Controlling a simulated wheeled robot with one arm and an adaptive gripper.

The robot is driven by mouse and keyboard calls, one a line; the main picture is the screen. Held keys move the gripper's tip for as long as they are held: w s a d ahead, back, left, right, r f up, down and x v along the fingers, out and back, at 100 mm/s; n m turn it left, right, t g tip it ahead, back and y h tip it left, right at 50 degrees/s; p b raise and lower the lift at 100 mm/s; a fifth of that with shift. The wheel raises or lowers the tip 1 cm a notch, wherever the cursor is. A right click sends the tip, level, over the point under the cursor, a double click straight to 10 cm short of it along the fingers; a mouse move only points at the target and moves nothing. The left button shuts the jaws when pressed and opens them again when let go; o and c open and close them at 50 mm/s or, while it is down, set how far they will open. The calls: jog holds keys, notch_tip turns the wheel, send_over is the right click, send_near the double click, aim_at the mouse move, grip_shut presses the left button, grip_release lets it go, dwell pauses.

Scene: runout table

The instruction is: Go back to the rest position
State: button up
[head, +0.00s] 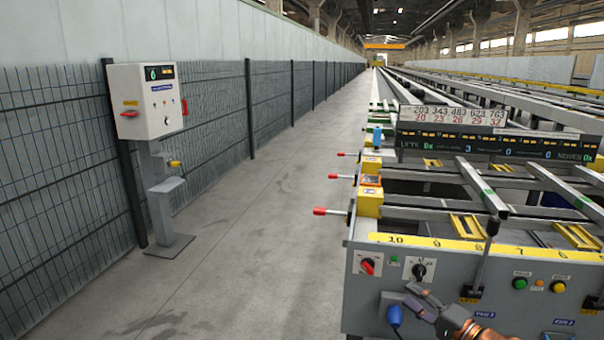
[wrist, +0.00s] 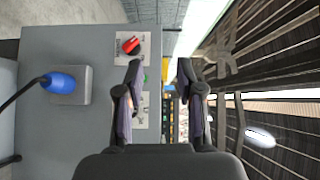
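My gripper (head: 408,302) shows at the bottom of the head view, in front of the grey end panel of the runout table (head: 362,312). In the wrist view my gripper (wrist: 159,72) has its two dark fingers apart, with nothing between them. The red rotary switch (head: 367,266) on the panel is left of and above the gripper in the head view. It also shows in the wrist view (wrist: 131,46), beyond the left fingertip. A blue plug (head: 395,315) sits low on the panel, close to the gripper, and partly beside it.
A black lever (head: 487,250), a green button (head: 519,283) and a yellow button (head: 558,286) are right of the gripper. Red-tipped handles (head: 320,211) stick out left of the table. A control post (head: 146,105) stands by the fence. The concrete aisle (head: 270,220) is clear.

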jog(key=s+a+r+n+g+y+p, duration=0.25)
jog(key=s+a+r+g, duration=0.2)
jog(key=a, duration=0.35)
jog(key=s+a+r+n+g+y+p, duration=0.25)
jog(key=s+a+r+n, duration=0.2)
jog(key=a, duration=0.45)
jog(key=s+a+r+n+g+h+p, duration=0.1)
jog(key=s+a+r+n+g+p, duration=0.1)
jog(key=s+a+g, duration=0.3)
jog(key=s+a+r+n+g+h+p, duration=0.1)
jog(key=s+r+g+p, duration=0.15)
jog(key=s, duration=0.45)
jog(key=s+d+r+n+g+h+p, duration=0.2)
jog(key=s+d+g+h+p, duration=0.15)
jog(key=s+h+p, duration=0.45)
jog(key=s+d+r+h+p, duration=0.1)
jog(key=s+d+r+h, duration=0.1)
jog(key=d, duration=0.3)
jog(key=s+d+r+m+t+h+p, duration=0.1)
jog(key=s+d+r+h, duration=0.1)
jog(key=s+d+r, duration=0.1)
jog(key=shift+s+d+r+h+p, duration=0.35)
jog(key=shift+s+d, duration=0.45)
jog(key=shift+d, duration=0.45)
